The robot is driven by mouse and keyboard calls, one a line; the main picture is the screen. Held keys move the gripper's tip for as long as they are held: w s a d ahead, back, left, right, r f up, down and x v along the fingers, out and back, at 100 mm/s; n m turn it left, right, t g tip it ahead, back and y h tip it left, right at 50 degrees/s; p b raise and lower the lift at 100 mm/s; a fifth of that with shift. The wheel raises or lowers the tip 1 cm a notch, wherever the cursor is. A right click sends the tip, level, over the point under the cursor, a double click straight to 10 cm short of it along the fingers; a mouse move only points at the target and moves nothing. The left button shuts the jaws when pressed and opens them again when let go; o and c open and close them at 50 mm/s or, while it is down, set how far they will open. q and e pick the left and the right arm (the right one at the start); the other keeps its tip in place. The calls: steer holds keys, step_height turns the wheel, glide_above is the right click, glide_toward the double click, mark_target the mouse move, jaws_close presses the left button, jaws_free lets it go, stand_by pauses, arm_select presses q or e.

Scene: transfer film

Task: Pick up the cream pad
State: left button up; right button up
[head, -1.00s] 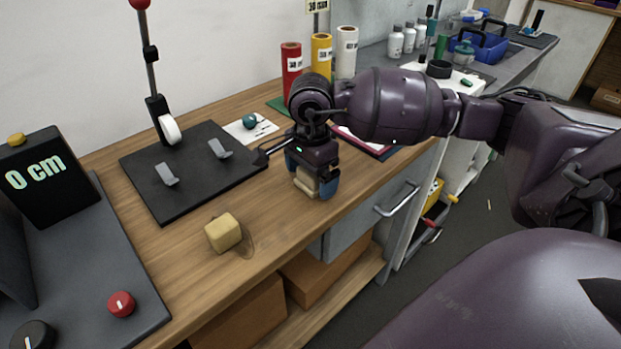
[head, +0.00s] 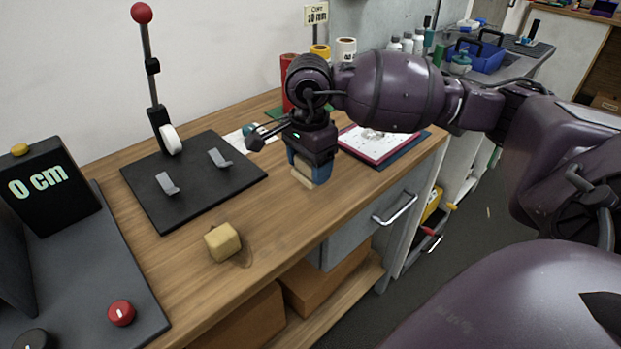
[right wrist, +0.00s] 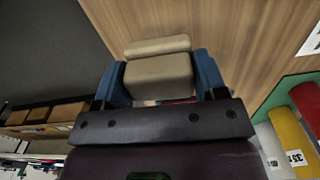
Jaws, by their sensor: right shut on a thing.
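The cream pad (head: 302,179) is a small pale block with a lip along its far side. It is between the blue fingers of my right gripper (head: 310,170), which is shut on it over the front right part of the wooden table. In the right wrist view the pad (right wrist: 158,76) sits between both blue fingertips, with its lip beyond them. The fingers hide much of the pad in the head view. I cannot tell how far it is above the table. My left gripper is not in view.
A yellowish cube (head: 222,242) lies near the front edge of the wooden table (head: 190,265). A black board (head: 190,180) with two grey brackets and a lever stands behind it. A clipboard (head: 375,143) lies right of the gripper. Coloured rolls (head: 290,95) stand behind the arm.

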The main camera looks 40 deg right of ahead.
step_height(320, 180, up, 15)
steer(key=p, duration=0.1)
steer(key=shift+f, duration=0.1)
